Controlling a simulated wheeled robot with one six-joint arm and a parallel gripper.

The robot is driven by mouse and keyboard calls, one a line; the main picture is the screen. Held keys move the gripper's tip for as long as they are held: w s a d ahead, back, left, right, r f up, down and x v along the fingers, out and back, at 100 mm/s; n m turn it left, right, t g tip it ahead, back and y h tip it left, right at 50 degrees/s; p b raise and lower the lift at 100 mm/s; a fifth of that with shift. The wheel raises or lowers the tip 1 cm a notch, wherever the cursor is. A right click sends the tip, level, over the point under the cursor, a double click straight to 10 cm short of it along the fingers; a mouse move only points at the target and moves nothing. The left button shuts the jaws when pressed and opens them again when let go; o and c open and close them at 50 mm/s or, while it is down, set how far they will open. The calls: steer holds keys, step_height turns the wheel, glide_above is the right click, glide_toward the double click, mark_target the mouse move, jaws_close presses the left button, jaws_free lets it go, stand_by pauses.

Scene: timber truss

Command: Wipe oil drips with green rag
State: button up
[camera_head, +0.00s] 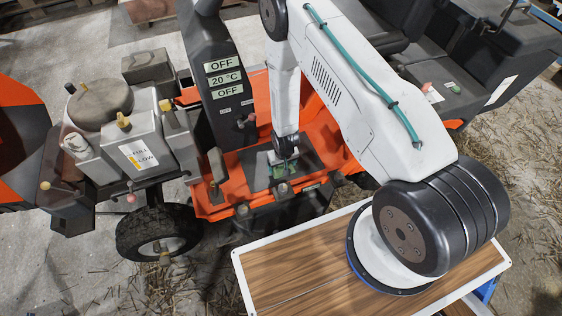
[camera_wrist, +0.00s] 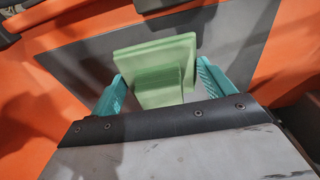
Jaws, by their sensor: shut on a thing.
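The green rag (camera_wrist: 157,62) is a pale green folded piece between the two teal fingers of my gripper (camera_wrist: 160,88) in the wrist view. My gripper is shut on it. In the head view the rag (camera_head: 280,170) shows as a small green patch under the gripper (camera_head: 285,158), low over the dark grey panel (camera_head: 250,165) on the orange machine deck. I cannot tell whether the rag touches the panel. The dark panel also lies behind the rag in the wrist view (camera_wrist: 95,70). No oil drips can be made out; the gripper and rag hide part of the panel.
A dark column with display labels (camera_head: 224,80) rises just left of my arm. A grey tank marked FULL and LOW (camera_head: 135,140) and levers stand further left. Knobs line the deck's front edge. A black wheel (camera_head: 160,232) is below. Straw litters the floor.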

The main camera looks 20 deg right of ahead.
steer(key=shift+f, duration=0.55)
steer(key=shift+w+f, duration=0.35)
steer(key=shift+w, duration=1.3)
steer(key=shift+f, duration=0.4)
